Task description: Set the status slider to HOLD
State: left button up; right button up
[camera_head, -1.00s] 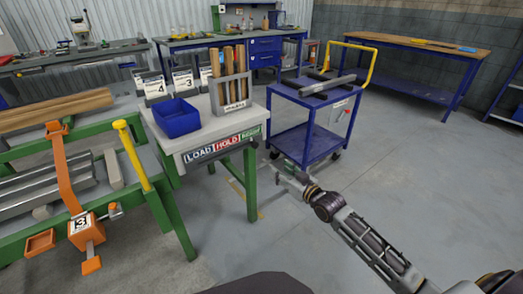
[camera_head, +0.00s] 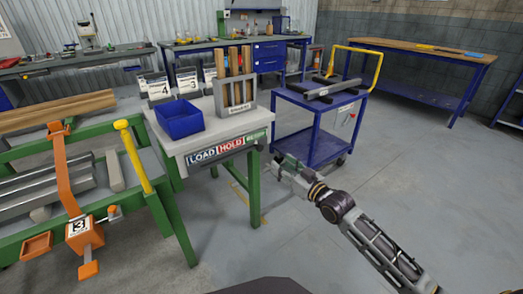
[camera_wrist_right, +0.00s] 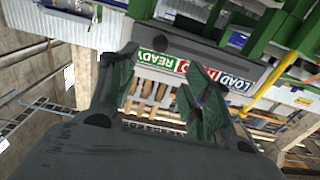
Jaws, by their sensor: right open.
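The status strip (camera_head: 217,153) is on the front edge of a light-topped table. Its red HOLD field (camera_head: 231,145) is in the middle, with LOAD on the left and green READY on the right. In the right wrist view the strip (camera_wrist_right: 190,72) appears upside down, beside a dark bar (camera_wrist_right: 205,50) with a round dark knob (camera_wrist_right: 160,41) near the READY end. I cannot tell for certain that this knob is the slider. My right gripper (camera_head: 277,168) is open and empty, in front of the table's right end, with the strip beyond its fingers (camera_wrist_right: 162,90). My left gripper is out of view.
A blue bin (camera_head: 180,119) and a rack of wooden sticks (camera_head: 235,92) stand on the table. A blue cart (camera_head: 317,145) is behind my right arm. A green workbench with an orange clamp (camera_head: 66,175) and yellow post (camera_head: 132,150) stands left. The floor at right is clear.

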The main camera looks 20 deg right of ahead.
aim_at(260, 149)
jog(key=b+x, duration=0.2)
jog(key=x, duration=0.6)
jog(key=shift+b+x, duration=0.5)
jog(key=shift+x, duration=0.4)
jog(key=shift+b+x, duration=0.4)
jog(key=shift+x, duration=0.7)
jog(key=shift+w+a, duration=0.2)
jog(key=shift+w, duration=0.4)
jog(key=c, duration=1)
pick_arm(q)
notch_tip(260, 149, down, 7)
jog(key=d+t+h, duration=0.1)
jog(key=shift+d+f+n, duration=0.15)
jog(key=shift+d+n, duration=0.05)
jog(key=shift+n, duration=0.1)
pick_arm(e)
jog(key=shift+a, duration=0.1)
grip_shut()
